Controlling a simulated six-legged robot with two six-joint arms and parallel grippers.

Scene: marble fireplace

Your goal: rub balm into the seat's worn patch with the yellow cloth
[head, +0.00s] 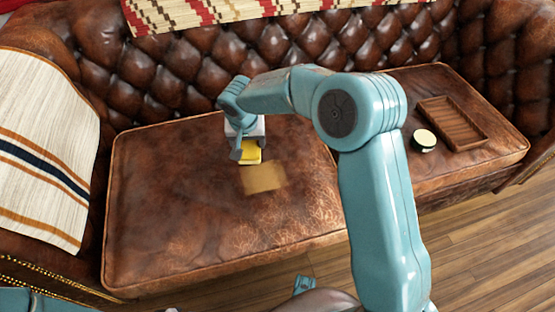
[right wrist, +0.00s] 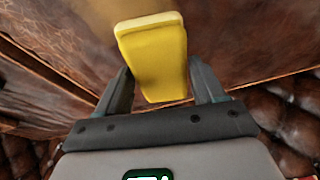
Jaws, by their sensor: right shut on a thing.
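The yellow cloth (head: 250,153) is a small folded pad. My right gripper (head: 245,150) is shut on it, over the brown leather seat (head: 165,200). The right wrist view shows the cloth (right wrist: 155,55) between the two fingers. The worn patch (head: 264,178) is a pale tan rectangle on the seat, just in front of the cloth. I cannot tell whether the cloth touches the leather. A small round dark tin with a pale cream top, likely the balm (head: 424,139), stands on the right seat cushion.
A wooden tray (head: 429,112) lies to the right of the tin, with no contents visible. A striped throw (head: 40,140) hangs over the left armrest, and a patterned blanket (head: 205,12) lies on the tufted backrest (head: 185,70). The seat left of the patch is clear.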

